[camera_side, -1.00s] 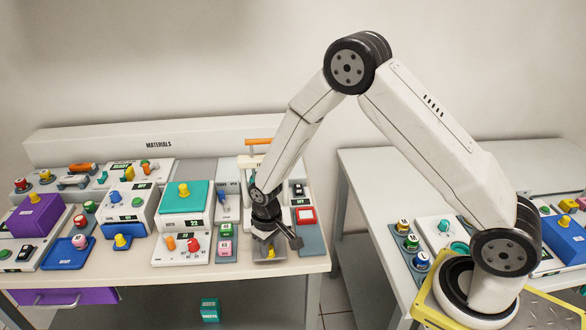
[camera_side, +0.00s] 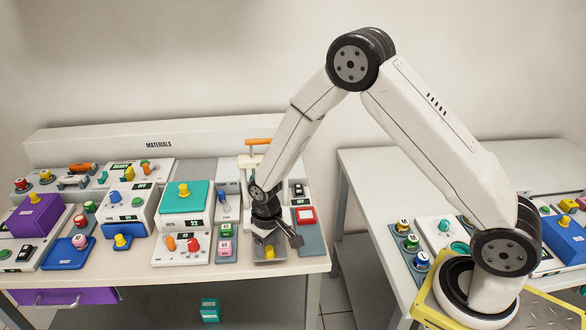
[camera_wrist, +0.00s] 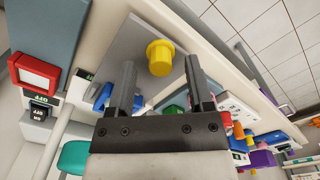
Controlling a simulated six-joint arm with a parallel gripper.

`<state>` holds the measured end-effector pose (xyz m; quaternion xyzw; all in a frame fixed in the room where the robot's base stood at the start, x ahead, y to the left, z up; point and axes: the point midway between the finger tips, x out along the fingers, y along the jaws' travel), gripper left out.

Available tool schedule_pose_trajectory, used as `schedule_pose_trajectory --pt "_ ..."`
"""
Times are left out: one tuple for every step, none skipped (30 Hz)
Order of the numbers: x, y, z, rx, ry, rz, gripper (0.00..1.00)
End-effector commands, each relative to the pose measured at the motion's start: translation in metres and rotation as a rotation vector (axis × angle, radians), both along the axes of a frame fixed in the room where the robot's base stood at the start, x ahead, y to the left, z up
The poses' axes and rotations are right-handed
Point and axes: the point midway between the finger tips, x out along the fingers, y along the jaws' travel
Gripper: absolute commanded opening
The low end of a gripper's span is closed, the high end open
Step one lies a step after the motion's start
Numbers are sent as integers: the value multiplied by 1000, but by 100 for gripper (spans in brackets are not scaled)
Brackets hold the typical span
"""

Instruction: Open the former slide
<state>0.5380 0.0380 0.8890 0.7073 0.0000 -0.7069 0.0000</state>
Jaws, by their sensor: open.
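The slide, as it appears, is a grey plate (camera_wrist: 130,40) with a yellow knob (camera_wrist: 159,57) near the table's front edge. The knob also shows in the side view (camera_side: 270,253), below my gripper (camera_side: 276,238). In the wrist view my gripper (camera_wrist: 162,66) is open, with one dark finger on each side of the knob. There are visible gaps between the knob and both fingers, and nothing is gripped. My wrist hides much of the device behind the plate in the side view.
A red-framed switch (camera_side: 306,215) stands right of my gripper. A green and pink button panel (camera_side: 226,245) is close on the left. A teal-lidded box (camera_side: 186,197) is further left. Open floor lies beyond the table's front edge.

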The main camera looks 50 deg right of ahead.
Motion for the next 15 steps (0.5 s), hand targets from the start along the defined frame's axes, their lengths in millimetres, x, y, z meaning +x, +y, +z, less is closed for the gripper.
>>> schedule_pose_trajectory --pt "0 0 5 0 -2 0 67" --pt "0 0 7 0 -1 0 67" --pt "0 0 11 0 -1 0 67" --pt "0 0 14 0 -2 0 67" --pt "0 0 17 0 -3 0 67" --pt "0 0 21 0 -2 0 67" --pt "0 0 25 0 -2 0 67" --pt "1 0 29 0 -4 0 67" --pt "1 0 34 0 -4 0 67" --pt "1 0 37 0 -4 0 67" --pt "1 0 41 0 -4 0 67" --pt "0 0 45 0 -4 0 67" --pt "0 0 49 0 -4 0 67" --pt "1 0 52 0 -4 0 67" --pt "0 0 56 0 -3 0 67"
